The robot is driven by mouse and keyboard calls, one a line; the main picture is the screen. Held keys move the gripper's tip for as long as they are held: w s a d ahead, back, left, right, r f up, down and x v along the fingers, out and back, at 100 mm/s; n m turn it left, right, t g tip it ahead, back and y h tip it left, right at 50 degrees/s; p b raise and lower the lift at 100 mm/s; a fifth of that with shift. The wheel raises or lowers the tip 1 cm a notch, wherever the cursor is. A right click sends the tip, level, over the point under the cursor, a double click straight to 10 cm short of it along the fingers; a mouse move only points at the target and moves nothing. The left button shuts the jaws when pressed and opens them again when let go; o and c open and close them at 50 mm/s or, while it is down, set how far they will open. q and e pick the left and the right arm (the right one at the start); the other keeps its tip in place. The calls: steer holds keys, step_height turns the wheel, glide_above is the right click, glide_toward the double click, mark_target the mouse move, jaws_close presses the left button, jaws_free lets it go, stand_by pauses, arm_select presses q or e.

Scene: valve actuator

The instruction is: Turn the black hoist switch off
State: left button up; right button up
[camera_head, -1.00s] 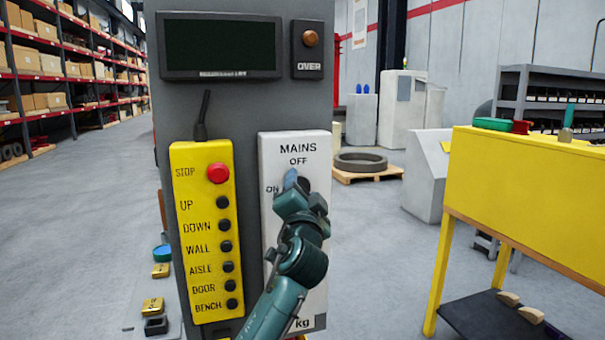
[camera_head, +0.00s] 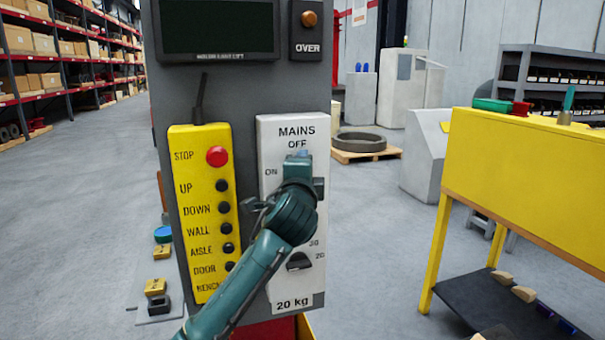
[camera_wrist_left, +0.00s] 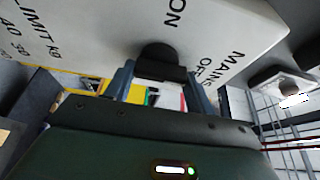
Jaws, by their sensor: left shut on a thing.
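The white mains plate (camera_head: 268,225) on the grey column carries the words MAINS, OFF and ON. My left gripper (camera_head: 303,172) is at this plate, just below OFF and right of ON, and hides the black switch there. In the left wrist view the black switch (camera_wrist_left: 158,62) shows as a round knob with a bar, between the two fingers of my left gripper (camera_wrist_left: 160,80). The gripper is shut on the bar. Which mark the switch points to cannot be told. My right gripper is not in view.
A yellow button box (camera_head: 201,225) with a red STOP button (camera_head: 217,156) hangs just left of the plate. A dark limit dial (camera_head: 299,262) sits below my gripper. A dark screen (camera_head: 218,30) is above. A yellow bench (camera_head: 520,185) stands at the right; open floor lies between.

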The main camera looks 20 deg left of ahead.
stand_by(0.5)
arm_select(q)
steer(key=o, duration=1)
steer(key=b+v, duration=0.2)
steer(key=v, duration=1.1)
steer(key=shift+s+b, duration=0.15)
steer(key=shift+b, duration=0.15)
